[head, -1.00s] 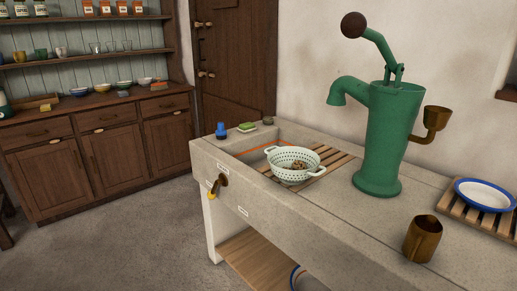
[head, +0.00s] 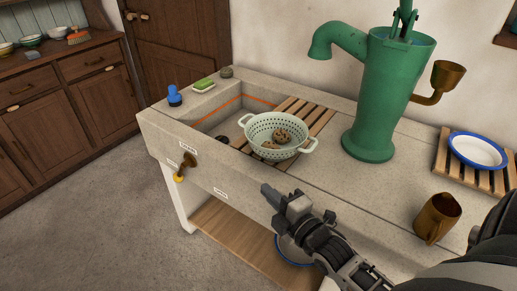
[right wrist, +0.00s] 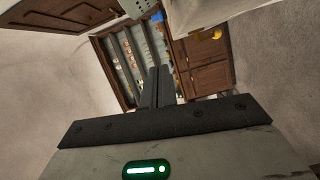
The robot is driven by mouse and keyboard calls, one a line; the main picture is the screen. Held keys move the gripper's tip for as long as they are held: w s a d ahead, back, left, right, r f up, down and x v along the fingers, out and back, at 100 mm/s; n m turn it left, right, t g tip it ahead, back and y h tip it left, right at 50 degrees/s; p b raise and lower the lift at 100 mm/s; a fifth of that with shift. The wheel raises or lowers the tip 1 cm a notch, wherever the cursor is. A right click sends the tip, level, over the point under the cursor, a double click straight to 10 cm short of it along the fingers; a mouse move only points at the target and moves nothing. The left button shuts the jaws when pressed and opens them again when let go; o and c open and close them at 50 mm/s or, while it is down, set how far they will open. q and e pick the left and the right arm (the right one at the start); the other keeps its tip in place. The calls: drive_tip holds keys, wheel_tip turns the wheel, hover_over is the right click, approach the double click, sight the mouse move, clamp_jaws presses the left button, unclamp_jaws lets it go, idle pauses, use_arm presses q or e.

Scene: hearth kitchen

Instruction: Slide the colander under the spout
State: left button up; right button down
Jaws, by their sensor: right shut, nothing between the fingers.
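The pale perforated colander (head: 272,147) sits on the wooden slatted rack (head: 318,117) over the sink, with brown lumps (head: 281,138) inside. Its two loop handles point left and right. The green pump (head: 382,95) stands to its right, and its spout (head: 322,48) opens downward above and behind the colander's right side. My right gripper (head: 269,192) is shut and empty, in front of the counter edge and apart from the colander. Its closed fingers also show in the right wrist view (right wrist: 158,87). My left gripper is not in view.
A brass mug (head: 437,218) stands on the counter at the right, near my right arm. A blue-rimmed plate (head: 478,151) lies on another slatted rack. A brass tap (head: 188,162) sticks out of the sink front. A blue bottle (head: 174,96) and green sponge (head: 204,84) stand on the far left corner.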

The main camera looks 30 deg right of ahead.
drive_tip(key=shift+n, duration=0.5)
drive_tip(key=w+d, duration=0.1)
drive_tip(key=w, duration=0.2)
drive_tip(key=w+d, duration=0.1)
drive_tip(key=w, duration=0.3)
drive_tip(key=w+d+r+p, duration=0.1)
drive_tip(key=w, duration=0.3)
drive_tip(key=shift+w, duration=0.2)
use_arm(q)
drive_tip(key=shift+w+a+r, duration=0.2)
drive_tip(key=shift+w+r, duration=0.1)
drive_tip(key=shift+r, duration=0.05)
use_arm(e)
drive_tip(key=shift+w+d, duration=0.2)
drive_tip(key=shift+d, duration=0.35)
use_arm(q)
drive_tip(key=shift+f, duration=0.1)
